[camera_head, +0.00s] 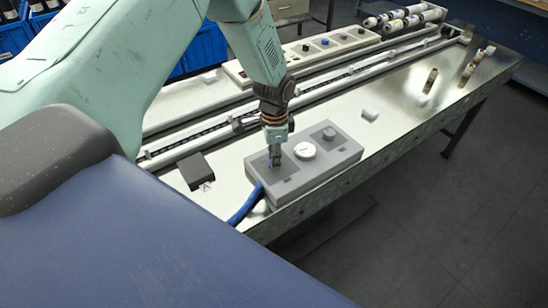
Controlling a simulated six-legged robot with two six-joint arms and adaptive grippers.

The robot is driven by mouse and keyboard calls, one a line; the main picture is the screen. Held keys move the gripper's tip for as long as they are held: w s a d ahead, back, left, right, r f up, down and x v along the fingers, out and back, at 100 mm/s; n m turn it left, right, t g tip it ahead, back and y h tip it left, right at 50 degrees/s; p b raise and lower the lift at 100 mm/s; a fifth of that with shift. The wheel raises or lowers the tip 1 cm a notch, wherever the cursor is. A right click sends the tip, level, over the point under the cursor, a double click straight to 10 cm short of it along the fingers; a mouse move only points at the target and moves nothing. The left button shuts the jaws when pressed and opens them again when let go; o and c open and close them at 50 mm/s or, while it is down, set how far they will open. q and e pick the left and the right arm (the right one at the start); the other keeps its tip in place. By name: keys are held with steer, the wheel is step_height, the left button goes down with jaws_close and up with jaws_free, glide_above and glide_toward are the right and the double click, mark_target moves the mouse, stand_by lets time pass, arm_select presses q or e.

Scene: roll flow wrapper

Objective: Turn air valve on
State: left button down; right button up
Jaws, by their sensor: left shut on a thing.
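A grey box (338,163) sits near the front edge of the metal table and carries the air controls. A round white dial (305,151) is at its middle and a dark knob (329,133) is to the right. A blue hose (245,207) runs from its left end. My left gripper (275,162) points down over the left part of the box, shut on a small part that I take to be the valve handle. The fingers mostly hide that part, so its angle cannot be told. My right gripper is not in view.
A small black box (195,167) lies left of the grey box. A long conveyor rail (340,85) and a control panel with knobs (325,45) run behind. Several rolls (405,18) are at the back. The tabletop right of the box is mostly clear.

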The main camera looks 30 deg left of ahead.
arm_select(q)
steer(key=shift+m, duration=0.5)
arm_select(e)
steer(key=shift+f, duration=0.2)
arm_select(q)
steer(key=c, duration=1)
jaws_free()
steer(key=shift+d, duration=0.1)
step_height(320, 180, up, 12)
steer(key=shift+s+f, duration=0.1)
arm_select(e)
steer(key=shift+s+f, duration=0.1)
